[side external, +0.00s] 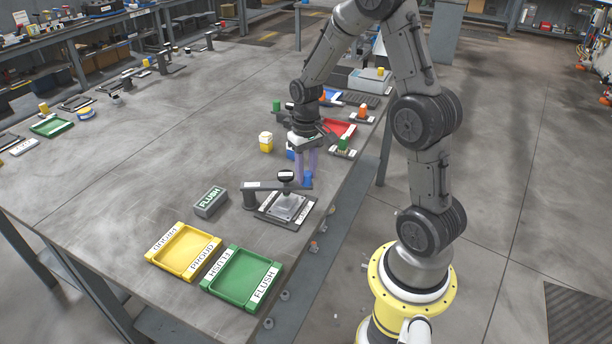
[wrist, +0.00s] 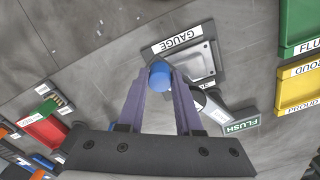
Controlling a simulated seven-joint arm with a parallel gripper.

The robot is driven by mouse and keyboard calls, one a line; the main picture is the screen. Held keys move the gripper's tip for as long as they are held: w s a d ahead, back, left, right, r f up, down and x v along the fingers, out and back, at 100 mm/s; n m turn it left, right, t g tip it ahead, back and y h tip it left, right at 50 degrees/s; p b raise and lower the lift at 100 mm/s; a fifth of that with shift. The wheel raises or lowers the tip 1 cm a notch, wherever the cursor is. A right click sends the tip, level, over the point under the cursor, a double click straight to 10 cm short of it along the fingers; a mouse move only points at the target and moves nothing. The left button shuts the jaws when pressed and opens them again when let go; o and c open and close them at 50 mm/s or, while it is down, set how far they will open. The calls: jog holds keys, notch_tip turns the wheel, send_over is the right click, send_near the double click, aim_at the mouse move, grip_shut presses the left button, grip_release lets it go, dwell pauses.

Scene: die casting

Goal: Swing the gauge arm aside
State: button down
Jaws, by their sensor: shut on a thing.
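The gauge arm (side external: 262,186) is a dark grey bar on a post, with a round black-and-white dial (side external: 286,176) over the far part of the gauge plate (side external: 270,205). A blue knob (wrist: 160,77) stands at the arm's free end. My gripper (wrist: 160,80) is shut on this knob, its purple fingers on either side. In the side view my gripper (side external: 307,176) reaches down to the arm's end. A light grey casting (side external: 288,208) lies on the gauge plate. In the wrist view the fingers partly hide the arm.
A grey FLUSH block (side external: 210,202) stands left of the post. A yellow PROUD tray (side external: 184,252) and a green FLUSH tray (side external: 241,279) lie at the front. A yellow-topped container (side external: 266,142) and a red tray (side external: 340,130) are behind. The table left of the block is clear.

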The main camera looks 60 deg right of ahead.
jog(key=w+d+n, duration=0.4)
jog(key=w+n, duration=0.4)
jog(key=w, duration=0.1)
jog(key=w+d+n, duration=0.3)
jog(key=w+n, duration=0.5)
jog(key=w, duration=0.1)
jog(key=shift+w+d, duration=0.3)
jog(key=shift+d, duration=0.05)
jog(key=shift+w+r, duration=0.1)
jog(key=c, duration=1)
grip_release()
jog(key=shift+o, duration=0.8)
notch_tip(320, 180, up, 14)
